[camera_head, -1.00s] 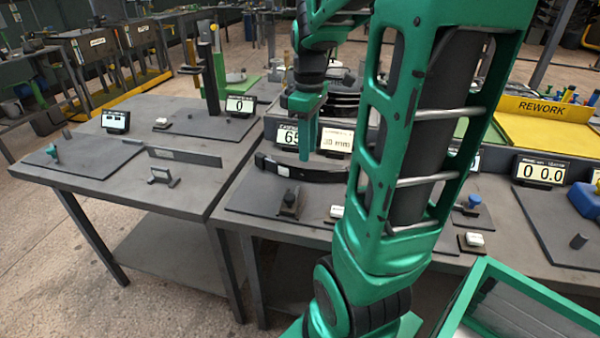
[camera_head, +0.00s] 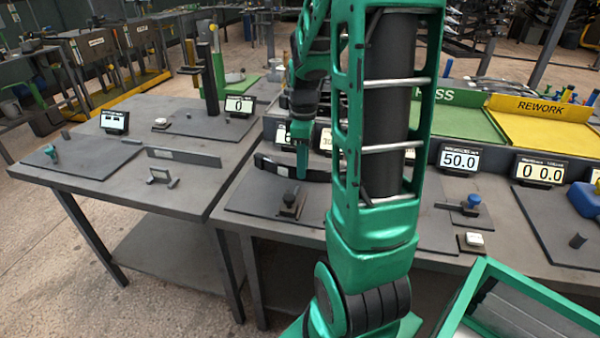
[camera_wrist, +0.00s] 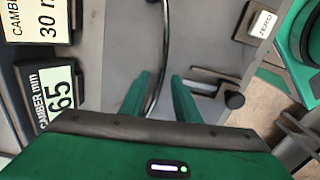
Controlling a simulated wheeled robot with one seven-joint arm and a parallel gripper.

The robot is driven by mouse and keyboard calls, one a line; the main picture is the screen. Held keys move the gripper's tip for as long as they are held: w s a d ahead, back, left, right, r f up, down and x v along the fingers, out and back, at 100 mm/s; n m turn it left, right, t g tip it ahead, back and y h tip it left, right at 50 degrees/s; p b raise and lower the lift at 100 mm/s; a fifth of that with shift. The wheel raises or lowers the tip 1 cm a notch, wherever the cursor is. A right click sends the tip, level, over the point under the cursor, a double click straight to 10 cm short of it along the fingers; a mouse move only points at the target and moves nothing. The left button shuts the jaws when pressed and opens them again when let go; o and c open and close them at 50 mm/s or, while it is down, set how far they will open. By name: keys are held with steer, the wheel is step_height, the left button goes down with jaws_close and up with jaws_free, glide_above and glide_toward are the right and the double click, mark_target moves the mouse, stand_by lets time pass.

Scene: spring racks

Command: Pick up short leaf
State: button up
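A dark, curved leaf (camera_head: 272,165) stands on edge on the gauge plate of the middle bench. My arm hides its right part in the head view. In the wrist view it is a thin bowed strip (camera_wrist: 165,45) running down between the two green fingers of my gripper (camera_wrist: 160,92). The fingers are open, one on each side of the strip, with a gap to it. In the head view my gripper (camera_head: 301,172) points down at the leaf. Another dark, straighter leaf (camera_head: 184,157) stands on the left bench, apart from my gripper.
A clamp block (camera_head: 291,204) stands on the plate in front of the leaf. Camber displays (camera_wrist: 57,98) stand close beside my gripper, and a ZERO button (camera_wrist: 262,24) is across from them. A green-rimmed bin (camera_head: 470,295) is at the front right. Yellow rework tray (camera_head: 545,128) lies behind.

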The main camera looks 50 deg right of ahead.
steer(key=shift+f, duration=1.2)
steer(key=shift+w+r, duration=0.1)
jaws_close()
